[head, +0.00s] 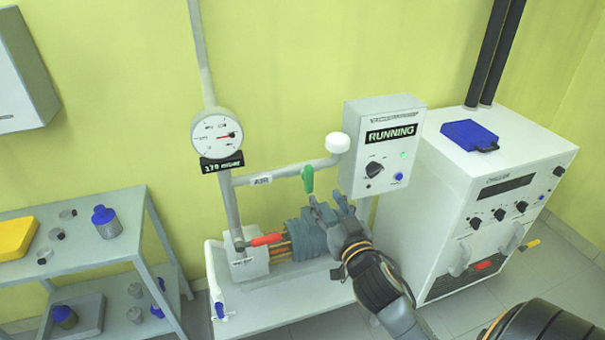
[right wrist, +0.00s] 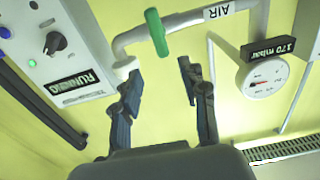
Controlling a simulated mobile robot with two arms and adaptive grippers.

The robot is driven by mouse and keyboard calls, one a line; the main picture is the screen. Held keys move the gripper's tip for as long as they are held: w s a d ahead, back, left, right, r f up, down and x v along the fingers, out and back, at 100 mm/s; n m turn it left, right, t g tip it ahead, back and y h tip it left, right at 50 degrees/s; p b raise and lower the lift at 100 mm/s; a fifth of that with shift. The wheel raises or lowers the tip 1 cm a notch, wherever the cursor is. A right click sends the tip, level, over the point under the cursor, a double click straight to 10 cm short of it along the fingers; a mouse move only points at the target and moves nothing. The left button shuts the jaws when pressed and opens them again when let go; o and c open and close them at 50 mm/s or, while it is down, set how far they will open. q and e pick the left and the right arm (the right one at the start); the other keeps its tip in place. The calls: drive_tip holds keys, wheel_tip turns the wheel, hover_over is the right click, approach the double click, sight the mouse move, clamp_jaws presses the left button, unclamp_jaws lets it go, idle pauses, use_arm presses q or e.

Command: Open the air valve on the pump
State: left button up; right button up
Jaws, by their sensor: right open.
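In the right wrist view the green handle (right wrist: 156,32) is ahead of the fingertips. My right gripper (head: 332,203) is open and empty, just below and to the right of the handle. In the right wrist view its two fingers (right wrist: 160,78) are spread, with the handle beyond the gap between them. The pump (head: 300,238) is partly hidden behind my right gripper. My left gripper is not in view.
A red handle (head: 266,240) sits low by the pump. The control box (head: 382,150) showing RUNNING stands close right of the valve. A chiller (head: 490,205) is farther right, a shelf (head: 80,255) left.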

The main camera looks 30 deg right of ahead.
sight(311, 175)
drive_tip(key=p+x, duration=0.2)
drive_tip(key=x, duration=0.8)
drive_tip(key=shift+w+a+r, duration=0.1)
drive_tip(key=shift+w+a, duration=0.05)
drive_tip(key=shift+w, duration=0.85)
clamp_jaws()
